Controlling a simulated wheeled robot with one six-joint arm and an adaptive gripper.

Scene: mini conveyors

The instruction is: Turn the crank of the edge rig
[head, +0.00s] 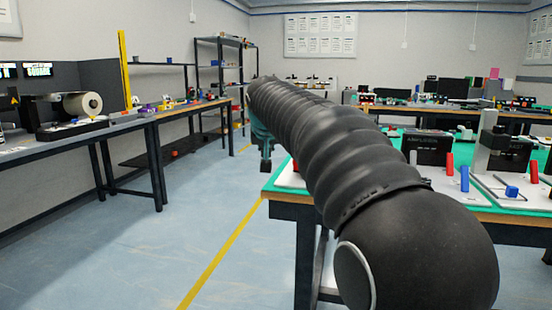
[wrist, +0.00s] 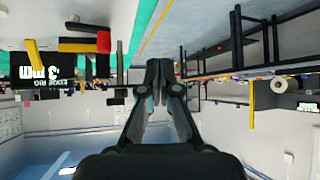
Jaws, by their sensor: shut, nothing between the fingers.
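In the wrist view, which is upside down, a black box (wrist: 72,67) with the words "EDGE RIG" and "3 MM" is at the left. I cannot tell for sure which of these is the crank. My gripper (wrist: 158,66) is shut and empty, apart from the rig and to the right of it. In the head view my arm hides most of the rig's surroundings, and the crank cannot be made out.
A green-topped table (head: 277,184) stands at the right, with black display boxes (head: 427,149), a red post (head: 450,164) and a blue post (head: 464,178). A workbench (head: 127,123) lines the left wall. The floor (head: 165,245) between them is clear, with a yellow line.

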